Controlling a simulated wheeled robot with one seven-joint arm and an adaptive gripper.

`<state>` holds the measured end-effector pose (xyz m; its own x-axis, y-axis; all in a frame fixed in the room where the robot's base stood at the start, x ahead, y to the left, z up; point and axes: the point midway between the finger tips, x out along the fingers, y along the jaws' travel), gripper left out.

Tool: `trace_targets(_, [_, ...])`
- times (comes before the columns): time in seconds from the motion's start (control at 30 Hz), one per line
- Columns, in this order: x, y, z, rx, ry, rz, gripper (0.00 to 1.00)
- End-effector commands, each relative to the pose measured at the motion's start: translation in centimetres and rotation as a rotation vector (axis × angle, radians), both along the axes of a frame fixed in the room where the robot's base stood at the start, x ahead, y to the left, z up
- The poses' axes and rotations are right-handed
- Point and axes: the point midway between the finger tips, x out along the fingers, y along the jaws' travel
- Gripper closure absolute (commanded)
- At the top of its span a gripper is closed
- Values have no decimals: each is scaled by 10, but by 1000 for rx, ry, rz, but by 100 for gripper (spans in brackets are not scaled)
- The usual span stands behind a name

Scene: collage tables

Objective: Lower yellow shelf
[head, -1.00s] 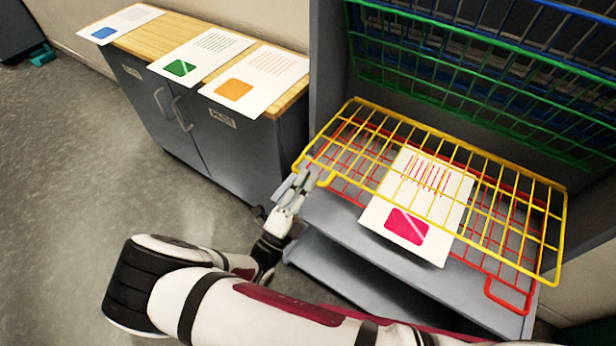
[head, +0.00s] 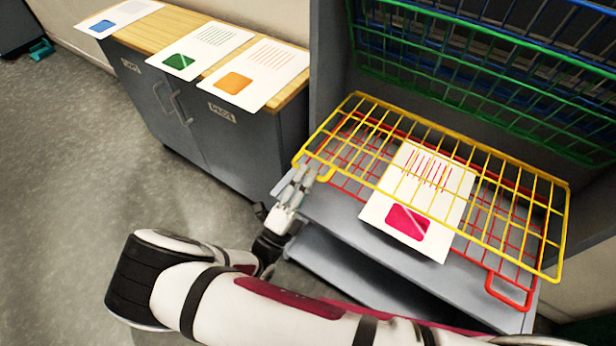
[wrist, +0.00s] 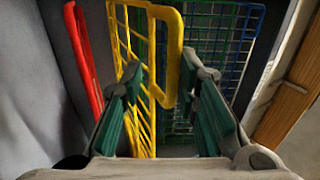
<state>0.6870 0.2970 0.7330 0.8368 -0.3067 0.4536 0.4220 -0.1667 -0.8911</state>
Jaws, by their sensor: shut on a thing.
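The yellow wire shelf (head: 440,135) juts out from the grey rack, tilted a little above the red wire shelf (head: 512,290). A white sheet with a magenta patch (head: 408,222) lies below the yellow wires, on the red shelf. My gripper (head: 303,176) is at the yellow shelf's left front corner. In the wrist view, the yellow shelf's front loop (wrist: 172,60) passes between the green-padded fingers of my gripper (wrist: 165,95), which are shut on it. The exact contact is hard to see.
A green wire shelf (head: 470,80) and a blue one (head: 520,50) stand folded up behind. At left, a cabinet with a wooden top (head: 150,43) holds sheets with blue, green and orange patches. Grey floor (head: 90,170) is clear at left.

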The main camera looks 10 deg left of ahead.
Motion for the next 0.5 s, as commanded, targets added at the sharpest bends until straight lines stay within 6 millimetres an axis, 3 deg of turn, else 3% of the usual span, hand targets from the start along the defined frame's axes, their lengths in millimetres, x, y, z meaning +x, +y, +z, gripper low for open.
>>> trace_targets(0.5, [-75, 27, -42, -1, 5, 2, 82])
